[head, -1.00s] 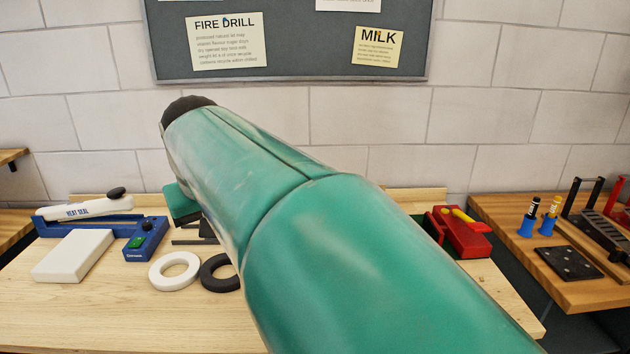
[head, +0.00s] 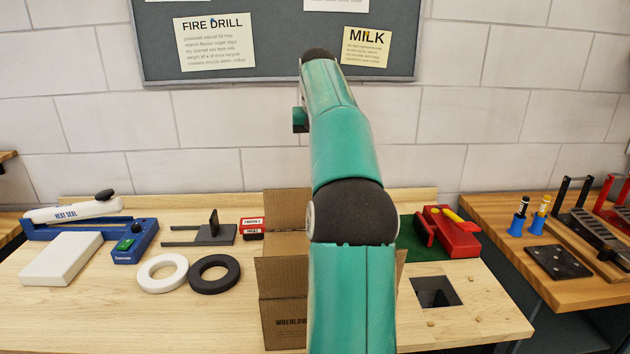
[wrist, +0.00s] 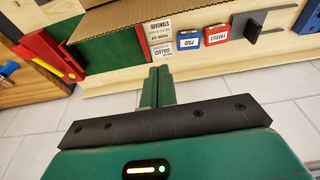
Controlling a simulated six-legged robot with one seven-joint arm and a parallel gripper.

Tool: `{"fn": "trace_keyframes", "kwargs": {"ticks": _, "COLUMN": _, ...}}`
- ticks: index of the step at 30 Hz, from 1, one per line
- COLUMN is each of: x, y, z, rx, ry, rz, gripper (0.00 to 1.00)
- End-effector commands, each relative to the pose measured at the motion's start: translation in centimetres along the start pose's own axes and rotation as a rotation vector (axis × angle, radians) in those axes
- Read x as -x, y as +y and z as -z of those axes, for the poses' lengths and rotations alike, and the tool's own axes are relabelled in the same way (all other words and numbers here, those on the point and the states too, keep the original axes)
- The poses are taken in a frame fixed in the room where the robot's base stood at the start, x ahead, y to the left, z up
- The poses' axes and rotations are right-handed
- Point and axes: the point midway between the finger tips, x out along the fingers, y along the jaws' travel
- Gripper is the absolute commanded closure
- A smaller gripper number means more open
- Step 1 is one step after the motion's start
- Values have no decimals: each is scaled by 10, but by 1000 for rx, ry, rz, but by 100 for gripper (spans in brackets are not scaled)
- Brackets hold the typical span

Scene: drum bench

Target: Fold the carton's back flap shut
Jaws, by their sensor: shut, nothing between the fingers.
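The brown cardboard carton (head: 282,308) stands at the middle of the bench in the head view, largely hidden behind my arm. A cardboard panel at its far side (head: 287,208) stands up, apparently the back flap; my arm covers its right part. In the wrist view a corrugated cardboard edge (wrist: 130,17) runs across the top. My gripper (wrist: 158,84) is shut and empty, its green fingers pointing toward the bench's wall-side edge. The fingers appear apart from the cardboard. In the head view my arm hides the fingers.
A red tool (head: 450,232) lies on a green mat right of the carton. Stamps (head: 252,229), a dark bracket (head: 212,233), two rings (head: 214,274) and a heat sealer (head: 90,225) lie to the left. A tiled wall (head: 220,140) rises close behind.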

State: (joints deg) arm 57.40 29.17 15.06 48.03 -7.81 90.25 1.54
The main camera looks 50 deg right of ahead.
Motion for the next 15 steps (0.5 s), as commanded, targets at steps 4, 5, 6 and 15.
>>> {"fn": "trace_keyframes", "kwargs": {"ticks": 4, "x": -27, "y": 0, "z": -1, "rx": 1, "ry": -5, "rz": 0, "gripper": 100}}
{"fn": "trace_keyframes", "kwargs": {"ticks": 5, "x": -33, "y": -1, "z": -1, "rx": 1, "ry": -4, "rz": 0, "gripper": 100}}
{"fn": "trace_keyframes", "kwargs": {"ticks": 6, "x": -41, "y": -1, "z": -1, "rx": 2, "ry": -4, "rz": 0, "gripper": 100}}
{"fn": "trace_keyframes", "kwargs": {"ticks": 15, "x": -82, "y": 0, "z": -9, "rx": 2, "ry": 2, "rz": -1, "gripper": 100}}
